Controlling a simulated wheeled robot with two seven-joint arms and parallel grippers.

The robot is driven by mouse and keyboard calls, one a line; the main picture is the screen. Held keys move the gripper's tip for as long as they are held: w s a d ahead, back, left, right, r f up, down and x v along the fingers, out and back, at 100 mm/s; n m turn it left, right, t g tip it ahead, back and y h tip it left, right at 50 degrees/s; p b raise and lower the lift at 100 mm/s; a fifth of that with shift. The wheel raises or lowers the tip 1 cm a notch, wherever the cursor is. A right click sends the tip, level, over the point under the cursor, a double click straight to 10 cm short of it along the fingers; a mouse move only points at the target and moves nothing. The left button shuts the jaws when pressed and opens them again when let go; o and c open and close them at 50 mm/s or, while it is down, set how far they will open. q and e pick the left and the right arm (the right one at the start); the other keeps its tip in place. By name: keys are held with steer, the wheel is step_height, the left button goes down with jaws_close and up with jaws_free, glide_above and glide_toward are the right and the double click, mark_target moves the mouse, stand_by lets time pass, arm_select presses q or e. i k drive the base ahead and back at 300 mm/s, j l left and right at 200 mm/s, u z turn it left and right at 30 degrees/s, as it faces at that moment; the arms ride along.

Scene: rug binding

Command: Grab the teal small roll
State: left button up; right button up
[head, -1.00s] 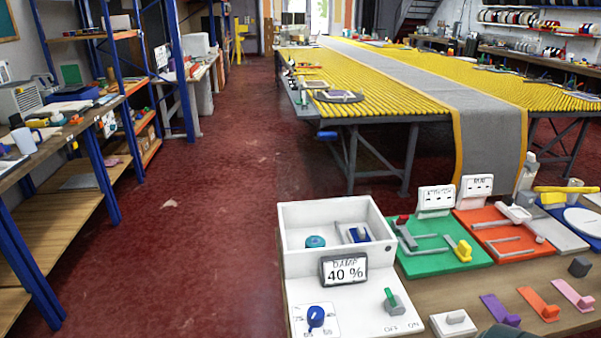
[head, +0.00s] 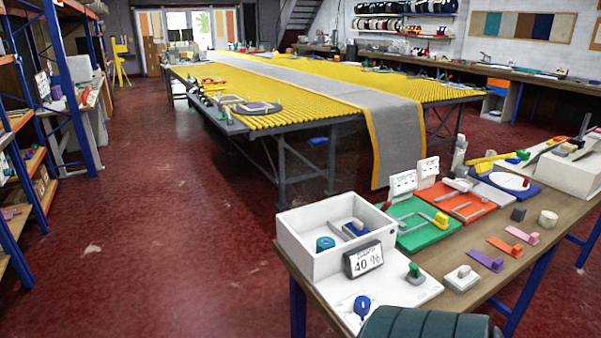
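A small teal roll (head: 325,243) lies inside the open white box (head: 299,266) on the near workbench, towards the box's left side. The box's front wall stands close in front of it. A blue and grey item (head: 355,229) sits to its right in the same box. Neither of my grippers is in view.
A "40 %" display (head: 363,260) stands at the box's front, with a blue knob (head: 362,307) below. Green (head: 412,240) and red-orange boards lie to the right on the bench (head: 545,238). A dark rounded shape covers the bottom edge. Red floor is open to the left.

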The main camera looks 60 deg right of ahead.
mark_target(324, 243)
steer(key=i+z, duration=0.35)
steer(key=i, duration=0.2)
steer(key=i+j+z, duration=0.4)
steer(key=i+z, duration=0.5)
steer(key=i+j+z, duration=0.1)
steer(key=i+z, duration=0.35)
steer(key=i+j+z, duration=0.25)
steer(key=z, duration=0.25)
steer(key=i+j+z, duration=0.1)
steer(key=z, duration=0.3)
steer(key=i+j+z, duration=0.15)
steer(key=z, duration=0.25)
steer(key=i+j+z, duration=0.2)
steer(key=z, duration=0.2)
steer(key=i+j+z, duration=0.15)
steer(key=z, duration=0.2)
steer(key=i+j+z, duration=0.15)
steer(key=j+z, duration=0.25)
steer(key=i+j+z, duration=0.15)
steer(key=j+z, duration=0.25)
steer(key=l, duration=0.1)
